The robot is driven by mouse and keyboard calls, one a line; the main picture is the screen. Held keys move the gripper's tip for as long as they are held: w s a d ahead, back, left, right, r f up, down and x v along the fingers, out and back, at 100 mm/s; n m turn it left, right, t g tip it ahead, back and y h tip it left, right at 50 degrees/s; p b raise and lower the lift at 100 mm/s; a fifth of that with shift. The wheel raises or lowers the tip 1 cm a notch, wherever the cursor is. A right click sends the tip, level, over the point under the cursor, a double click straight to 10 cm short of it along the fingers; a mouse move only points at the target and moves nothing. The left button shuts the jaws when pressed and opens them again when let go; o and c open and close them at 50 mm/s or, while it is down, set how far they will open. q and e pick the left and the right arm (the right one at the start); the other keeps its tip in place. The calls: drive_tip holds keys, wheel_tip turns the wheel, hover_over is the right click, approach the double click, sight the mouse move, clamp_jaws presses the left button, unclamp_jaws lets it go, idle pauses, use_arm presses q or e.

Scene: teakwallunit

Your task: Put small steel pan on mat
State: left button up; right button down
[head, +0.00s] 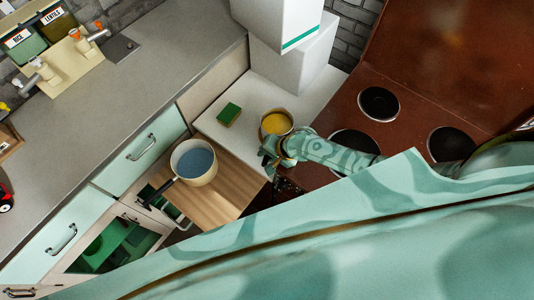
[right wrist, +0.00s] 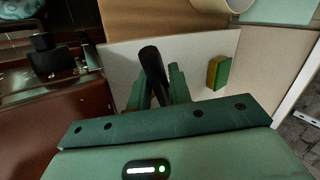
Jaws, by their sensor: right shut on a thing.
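A small pan (head: 276,123) with a metal-toned wall and a yellow inside is at the right edge of the pale worktop in the head view. My right gripper (head: 268,153) is right beside it. In the right wrist view my right gripper (right wrist: 158,92) is shut on a black handle (right wrist: 153,64). The pan's body is not visible there, and the join between handle and pan is hidden. I cannot make out a mat with certainty. My left gripper is not in view.
A larger cream pan (head: 194,161) with a blue inside and dark handle stands on the wooden board (head: 232,187). A green and yellow sponge (head: 229,114) lies on the pale worktop (head: 213,123). The stove (head: 402,108) is at the right. A white box-like unit (head: 295,57) stands behind.

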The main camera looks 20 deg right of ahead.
drive_tip(key=c, duration=1.2)
unclamp_jaws()
drive_tip(key=shift+w, duration=0.1)
drive_tip(key=shift+s+f, duration=0.1)
drive_tip(key=shift+s, duration=0.1)
drive_tip(key=p+v, duration=0.3)
drive_tip(key=v, duration=0.5)
drive_tip(key=p+v, duration=0.3)
drive_tip(key=v, duration=0.5)
drive_tip(key=shift+w+r, duration=0.15)
drive_tip(key=shift+r, duration=0.15)
